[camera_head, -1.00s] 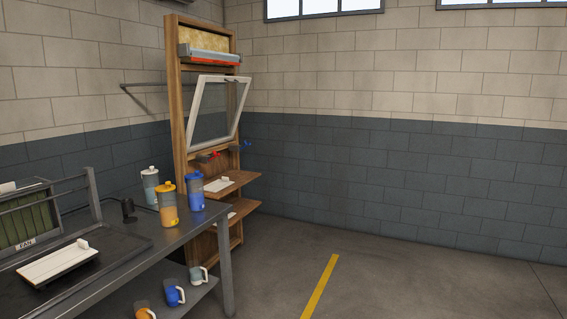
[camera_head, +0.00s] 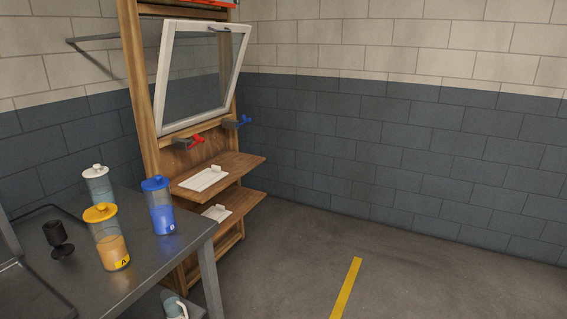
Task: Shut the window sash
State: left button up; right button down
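The window sash (camera_head: 163,84) is a white frame with a grey pane, set in a tall wooden stand (camera_head: 139,70). It stands tilted open, its top edge leaning out from the stand and its bottom edge close to it. A small dark handle (camera_head: 221,29) sits at its top edge. Below the sash are a red-handled fitting (camera_head: 193,141) and a blue-handled fitting (camera_head: 243,121). Neither of my grippers is in view.
A grey metal table (camera_head: 150,262) at the lower left holds white (camera_head: 98,188), yellow-lidded (camera_head: 108,238) and blue (camera_head: 159,206) canisters and a black cup-like item (camera_head: 58,238). Wooden shelves (camera_head: 240,166) jut from the stand. The floor (camera_head: 300,250) to the right is clear.

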aim_at(170, 26)
jog(key=i+z, duration=0.15)
jog(key=i, duration=0.65)
jog(key=i+j+z, duration=0.15)
jog(key=i, duration=0.7)
jog(key=i+u, duration=0.3)
jog(key=i, duration=0.2)
jog(key=i+l+u, duration=0.2)
jog(key=i+u, duration=0.15)
jog(key=i, duration=0.1)
